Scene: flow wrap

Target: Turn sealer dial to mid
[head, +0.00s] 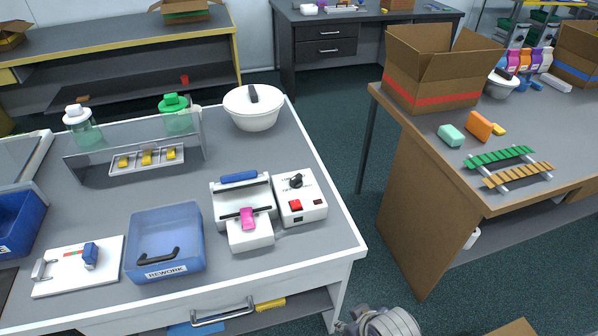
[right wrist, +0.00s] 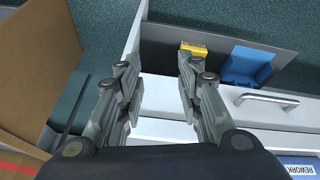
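The sealer (head: 240,212) is a white machine with a blue bar on top and a pink packet (head: 246,217) at its front. The dial's pointer is too small to read. My right gripper (right wrist: 157,64) is open and empty in the right wrist view, above the front of the bench, away from the dial. My right arm shows at the bottom of the head view. My left gripper is not in view.
A blue REWORK bin (head: 165,243) stands left of the sealer. Bench space right of the control box is clear.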

